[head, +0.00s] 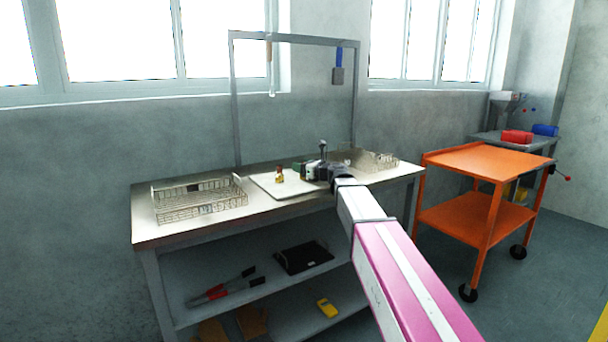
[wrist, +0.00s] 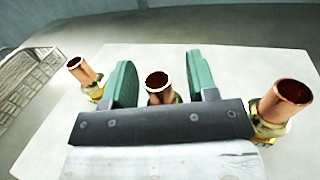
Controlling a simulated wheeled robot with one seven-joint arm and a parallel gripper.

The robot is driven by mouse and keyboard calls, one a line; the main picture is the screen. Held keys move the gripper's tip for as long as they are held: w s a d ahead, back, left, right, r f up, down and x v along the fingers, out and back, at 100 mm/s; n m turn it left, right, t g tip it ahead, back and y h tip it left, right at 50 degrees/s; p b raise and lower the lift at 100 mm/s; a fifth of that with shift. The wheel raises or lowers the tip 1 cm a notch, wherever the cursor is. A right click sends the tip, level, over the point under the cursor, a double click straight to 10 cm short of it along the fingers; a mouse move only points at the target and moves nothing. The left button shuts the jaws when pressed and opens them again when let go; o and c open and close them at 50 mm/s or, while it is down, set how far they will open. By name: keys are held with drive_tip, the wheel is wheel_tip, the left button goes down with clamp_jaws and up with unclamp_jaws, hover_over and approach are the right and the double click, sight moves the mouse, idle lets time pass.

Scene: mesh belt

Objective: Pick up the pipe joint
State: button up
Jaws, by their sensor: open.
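Three copper and brass pipe joints stand on a white board (wrist: 240,65) in the wrist view. One pipe joint (wrist: 158,87) is between the two green fingers of my gripper (wrist: 162,77), which is open, with a gap on each side. Its lower part is hidden by the dark gripper body. A second pipe joint (wrist: 84,72) is outside the left finger, and a third pipe joint (wrist: 284,102) is outside the right finger. In the head view one pipe joint (head: 279,175) shows left of my gripper (head: 298,169); I cannot make out the others there.
The board (head: 262,184) lies on a workbench (head: 180,232) between two wire baskets, one at left (head: 200,205) and one at right (head: 385,163). A metal frame (head: 233,100) rises behind. An orange cart (head: 490,160) stands to the right.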

drive_tip(key=shift+w+a, duration=0.3)
clamp_jaws()
drive_tip(key=shift+r, duration=0.15)
